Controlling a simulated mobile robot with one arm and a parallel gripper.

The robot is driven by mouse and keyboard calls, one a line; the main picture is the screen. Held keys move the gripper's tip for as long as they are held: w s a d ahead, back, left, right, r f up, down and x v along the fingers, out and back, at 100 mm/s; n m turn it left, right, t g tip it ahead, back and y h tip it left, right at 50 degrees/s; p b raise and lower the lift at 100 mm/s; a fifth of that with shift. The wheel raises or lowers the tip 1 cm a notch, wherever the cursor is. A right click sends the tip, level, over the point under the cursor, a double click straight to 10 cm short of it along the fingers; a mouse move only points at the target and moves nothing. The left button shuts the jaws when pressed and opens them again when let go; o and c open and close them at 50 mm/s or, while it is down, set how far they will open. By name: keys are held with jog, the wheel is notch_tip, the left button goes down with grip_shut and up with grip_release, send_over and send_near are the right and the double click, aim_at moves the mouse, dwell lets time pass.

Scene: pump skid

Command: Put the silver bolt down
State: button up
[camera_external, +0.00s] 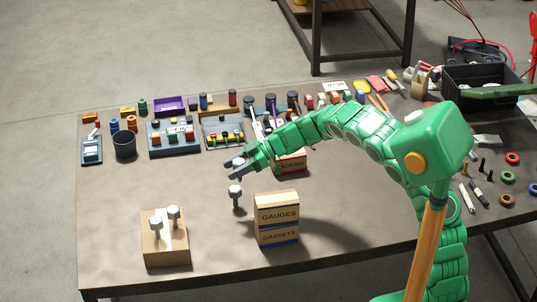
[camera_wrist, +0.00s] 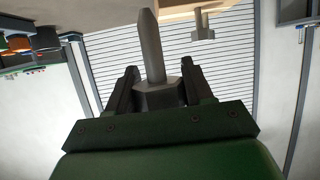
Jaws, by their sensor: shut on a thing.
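My gripper (camera_external: 229,169) reaches left over the bare middle of the table. It is shut on a silver bolt (camera_wrist: 152,50), which shows between the dark fingers in the wrist view. Its hex head sits at the jaws and its shaft points up in that view. In the external view the silver bolt (camera_external: 235,190) shows just below the fingertips, head up and shaft down. I cannot tell whether its tip touches the table. The wooden block (camera_external: 166,252) at the front left bears two similar upright bolts (camera_external: 174,213).
Two stacked cartons (camera_external: 277,218), marked GAUGES and GASKETS, stand right of the bolt. A PACKING box (camera_external: 292,162) is behind my forearm. Sorting trays (camera_external: 173,151) and a dark cup (camera_external: 125,144) stand farther back. The tabletop (camera_external: 115,205) is clear around the block.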

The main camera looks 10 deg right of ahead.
jog(key=s+a+r+n+g, duration=0.1)
jog(key=s+a+r, duration=0.3)
jog(key=s+a, duration=0.4)
jog(key=s+a+r, duration=0.3)
jog(key=s+a, duration=0.3)
jog(key=a, duration=0.4)
jog(key=shift+w+a+f, duration=1.45)
jog(key=shift+a+f, duration=0.2)
jog(key=shift+a, duration=0.25)
jog(key=shift+w+a+f, duration=1.4)
jog(key=shift+a+f, duration=0.2)
jog(key=shift+a, duration=0.35)
jog(key=shift+w+a+f, duration=1.45)
jog(key=shift+a+f, duration=0.2)
jog(key=shift+a, duration=0.25)
jog(key=shift+f, duration=1.55)
jog(key=shift+f, duration=0.1)
jog(key=o, duration=0.8)
